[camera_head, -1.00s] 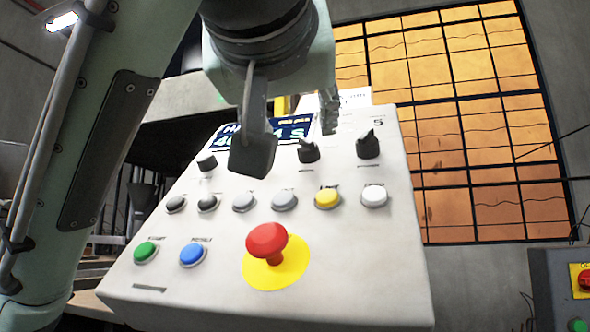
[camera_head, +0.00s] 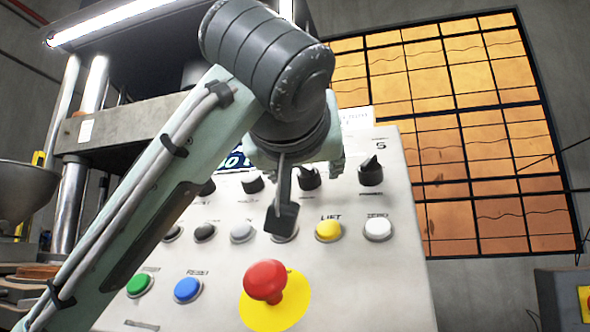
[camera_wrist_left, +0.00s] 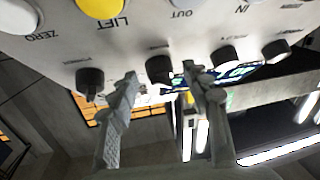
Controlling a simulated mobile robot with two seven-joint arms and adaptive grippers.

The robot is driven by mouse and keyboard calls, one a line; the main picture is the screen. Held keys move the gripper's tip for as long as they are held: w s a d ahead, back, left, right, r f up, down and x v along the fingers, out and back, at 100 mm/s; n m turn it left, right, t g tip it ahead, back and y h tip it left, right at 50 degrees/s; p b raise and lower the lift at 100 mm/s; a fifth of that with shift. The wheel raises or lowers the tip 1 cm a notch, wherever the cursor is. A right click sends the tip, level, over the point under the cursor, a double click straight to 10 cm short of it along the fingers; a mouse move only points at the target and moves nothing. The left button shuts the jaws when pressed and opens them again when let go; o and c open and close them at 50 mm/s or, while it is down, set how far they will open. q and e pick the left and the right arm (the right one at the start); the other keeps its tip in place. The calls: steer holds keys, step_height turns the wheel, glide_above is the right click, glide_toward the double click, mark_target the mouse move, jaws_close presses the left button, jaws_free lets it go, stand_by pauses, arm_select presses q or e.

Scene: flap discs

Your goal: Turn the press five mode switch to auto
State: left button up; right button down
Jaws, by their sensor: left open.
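The light grey press panel (camera_head: 390,270), marked 5 at its upper right, fills the middle of the head view. Along its upper part is a row of black selector knobs; their small labels are unreadable, so I cannot tell which is the mode switch. The rightmost knob (camera_head: 371,171) is clear of the gripper. Beside it, another knob (camera_head: 308,178) sits just by my left gripper (camera_head: 298,172). In the left wrist view the open left fingers (camera_wrist_left: 162,88) stand either side of that knob (camera_wrist_left: 160,68); contact is not visible. My right gripper is not in view.
A red mushroom button (camera_head: 265,281) on a yellow disc stands out low on the panel. Green, blue, yellow LIFT (camera_head: 328,230) and white ZERO (camera_head: 378,229) buttons lie below the knobs. My arm hides most of the blue display. Another panel (camera_head: 560,300) stands at lower right.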

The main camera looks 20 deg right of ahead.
arm_select(q)
steer(key=shift+w, duration=0.15)
jaws_close()
stand_by(0.4)
